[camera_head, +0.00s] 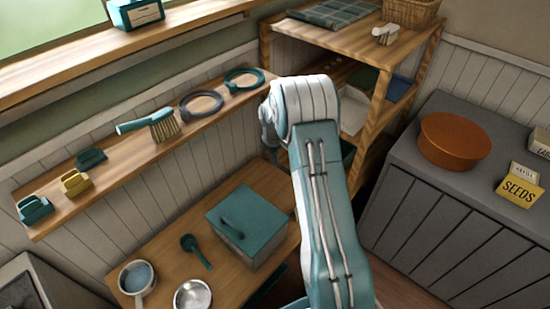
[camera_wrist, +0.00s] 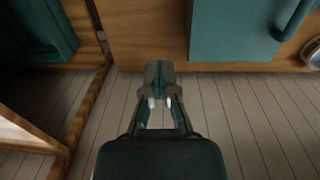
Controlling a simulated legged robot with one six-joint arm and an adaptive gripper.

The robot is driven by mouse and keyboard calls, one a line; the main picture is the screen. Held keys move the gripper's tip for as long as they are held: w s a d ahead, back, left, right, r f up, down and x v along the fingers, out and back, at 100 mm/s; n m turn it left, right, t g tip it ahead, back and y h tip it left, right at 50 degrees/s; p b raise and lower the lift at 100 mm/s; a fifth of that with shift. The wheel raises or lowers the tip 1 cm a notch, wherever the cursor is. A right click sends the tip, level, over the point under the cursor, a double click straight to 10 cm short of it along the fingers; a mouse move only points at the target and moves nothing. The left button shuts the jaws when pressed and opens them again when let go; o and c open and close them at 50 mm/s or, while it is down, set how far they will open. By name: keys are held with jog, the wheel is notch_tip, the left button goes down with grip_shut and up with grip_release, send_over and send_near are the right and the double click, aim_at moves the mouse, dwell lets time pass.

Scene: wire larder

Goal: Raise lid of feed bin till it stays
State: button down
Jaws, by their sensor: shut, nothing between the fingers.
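The feed bin (camera_head: 262,252) is a teal-grey box on the wooden table, seen in the head view. Its teal lid (camera_head: 262,208) lies flat and closed on top, with a bar handle (camera_head: 232,228) on it. In the wrist view the lid (camera_wrist: 228,32) shows at the top right, with the handle (camera_wrist: 292,22) near the upper right corner. My gripper (camera_wrist: 160,70) is shut and empty, over the table's edge and left of the bin, apart from the handle. In the head view my arm hides most of the gripper.
A dark green scoop (camera_head: 195,250), a pan (camera_head: 137,278) and a metal bowl (camera_head: 192,295) share the table (camera_head: 168,240). A wooden rack (camera_head: 378,105) stands beyond my arm.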

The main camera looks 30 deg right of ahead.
jog(key=shift+w+d, duration=0.1)
jog(key=shift+d, duration=0.2)
jog(key=shift+w+d+r+y, duration=0.15)
jog(key=shift+w+d+r, duration=0.05)
jog(key=shift+d+r, duration=0.3)
jog(key=shift+w+d+r+y, duration=0.15)
jog(key=shift+d+r, duration=0.2)
jog(key=shift+r, duration=0.2)
jog(key=shift+w+d+r+y, duration=0.15)
jog(key=shift+w+d+r, duration=0.05)
jog(key=shift+d+r, duration=0.35)
jog(key=shift+w+d+r+y, duration=0.15)
jog(key=shift+w+d+r, duration=0.05)
jog(key=shift+d+r, duration=0.25)
jog(key=c, duration=0.9)
grip_release()
jog(key=shift+r, duration=0.15)
jog(key=shift+w+d+r, duration=0.1)
jog(key=shift+d+r, duration=0.1)
jog(key=shift+r, duration=3)
jog(key=shift+w+d+r, duration=0.1)
jog(key=shift+d+r, duration=0.05)
jog(key=shift+r, duration=3.05)
